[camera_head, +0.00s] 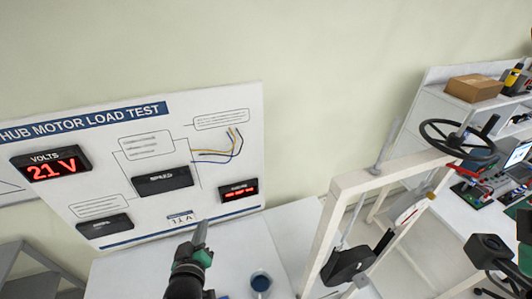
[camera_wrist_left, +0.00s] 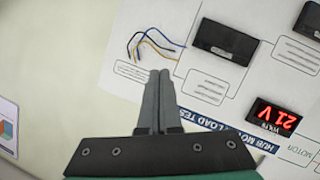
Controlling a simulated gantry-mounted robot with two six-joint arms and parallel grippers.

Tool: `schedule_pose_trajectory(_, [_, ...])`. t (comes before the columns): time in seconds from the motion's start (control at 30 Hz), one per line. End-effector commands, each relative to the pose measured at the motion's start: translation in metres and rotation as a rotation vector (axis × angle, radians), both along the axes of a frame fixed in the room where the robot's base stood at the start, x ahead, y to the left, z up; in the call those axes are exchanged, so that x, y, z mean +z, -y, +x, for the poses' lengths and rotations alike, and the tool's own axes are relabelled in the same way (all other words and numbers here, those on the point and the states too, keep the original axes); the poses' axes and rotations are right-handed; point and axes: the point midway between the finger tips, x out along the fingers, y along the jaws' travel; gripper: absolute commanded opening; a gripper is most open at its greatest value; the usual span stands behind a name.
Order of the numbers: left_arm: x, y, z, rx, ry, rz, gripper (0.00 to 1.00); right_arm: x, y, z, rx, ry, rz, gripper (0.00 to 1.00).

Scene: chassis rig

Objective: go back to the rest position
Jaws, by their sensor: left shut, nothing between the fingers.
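My left gripper (camera_head: 201,230) comes in from the bottom of the head view, pointing up in front of the lower part of the test board (camera_head: 112,142). In the left wrist view its fingers (camera_wrist_left: 160,78) are closed together with nothing between them. The board lies behind the fingertips in that view. I cannot tell the exact gap between the fingertips and the board. My right gripper's fingers do not show.
A white table (camera_head: 135,273) with a dark-topped cup (camera_head: 261,283) lies below the board. A white frame (camera_head: 345,190) carries a steering wheel (camera_head: 458,138) at right. A shelf holds a cardboard box (camera_head: 474,88). The wall above is clear.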

Motion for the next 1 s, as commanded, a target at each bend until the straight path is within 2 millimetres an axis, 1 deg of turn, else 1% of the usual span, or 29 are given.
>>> schedule_pose_trajectory(0.03, [0.047, -0.002, 0.009, -0.005, 0.091, -0.005, 0.0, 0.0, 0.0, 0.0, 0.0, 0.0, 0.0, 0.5])
schedule_pose_trajectory(0.07, [0.074, -0.002, 0.013, -0.009, 0.141, -0.004, 0.0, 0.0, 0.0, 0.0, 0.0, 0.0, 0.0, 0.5])
schedule_pose_trajectory(0.1, [0.11, -0.003, 0.015, -0.015, 0.21, -0.002, 0.0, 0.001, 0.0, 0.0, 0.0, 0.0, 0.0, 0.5])
schedule_pose_trajectory(0.13, [0.137, -0.004, 0.015, -0.02, 0.262, 0.004, 0.0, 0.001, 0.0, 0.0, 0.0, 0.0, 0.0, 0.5])
schedule_pose_trajectory(0.17, [0.164, -0.006, 0.013, -0.024, 0.314, 0.009, 0.0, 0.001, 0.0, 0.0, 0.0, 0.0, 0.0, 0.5])
schedule_pose_trajectory(0.2, [0.199, -0.007, 0.009, -0.031, 0.386, 0.018, 0.0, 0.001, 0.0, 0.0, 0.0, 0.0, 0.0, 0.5])
schedule_pose_trajectory(0.27, [0.252, -0.008, -0.002, -0.04, 0.493, 0.04, 0.0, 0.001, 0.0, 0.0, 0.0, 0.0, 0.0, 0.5])
schedule_pose_trajectory(0.3, [0.286, -0.009, -0.012, -0.046, 0.567, 0.058, 0.0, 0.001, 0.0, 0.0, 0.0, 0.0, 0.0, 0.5])
schedule_pose_trajectory(0.37, [0.336, -0.01, -0.033, -0.053, 0.677, 0.092, 0.0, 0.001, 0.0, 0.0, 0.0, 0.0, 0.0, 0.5])
schedule_pose_trajectory(0.4, [0.367, -0.011, -0.05, -0.056, 0.752, 0.119, 0.0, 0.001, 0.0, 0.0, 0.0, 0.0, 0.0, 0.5])
schedule_pose_trajectory(0.47, [0.408, -0.009, -0.078, -0.061, 0.859, 0.167, 0.0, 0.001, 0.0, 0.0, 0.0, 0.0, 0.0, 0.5])
schedule_pose_trajectory(0.5, [0.431, -0.008, -0.098, -0.061, 0.927, 0.204, 0.0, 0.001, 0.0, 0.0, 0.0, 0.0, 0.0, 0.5])
schedule_pose_trajectory(0.57, [0.458, -0.005, -0.127, -0.063, 1.014, 0.262, 0.0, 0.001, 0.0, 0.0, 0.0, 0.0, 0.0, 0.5])
schedule_pose_trajectory(0.6, [0.469, -0.001, -0.145, -0.063, 1.06, 0.305, 0.0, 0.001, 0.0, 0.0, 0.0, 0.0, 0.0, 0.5])
schedule_pose_trajectory(0.67, [0.477, 0.004, -0.167, -0.061, 1.108, 0.393, 0.0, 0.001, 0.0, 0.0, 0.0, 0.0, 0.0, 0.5])
schedule_pose_trajectory(0.7, [0.477, 0.007, -0.17, -0.057, 1.109, 0.445, 0.0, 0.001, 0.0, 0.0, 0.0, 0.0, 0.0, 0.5])
schedule_pose_trajectory(0.8, [0.476, 0.007, -0.167, -0.041, 1.093, 0.515, 0.0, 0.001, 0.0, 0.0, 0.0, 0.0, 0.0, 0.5])
schedule_pose_trajectory(1.0, [0.475, 0.007, -0.166, -0.038, 1.089, 0.524, 0.0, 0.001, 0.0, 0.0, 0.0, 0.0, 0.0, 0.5])
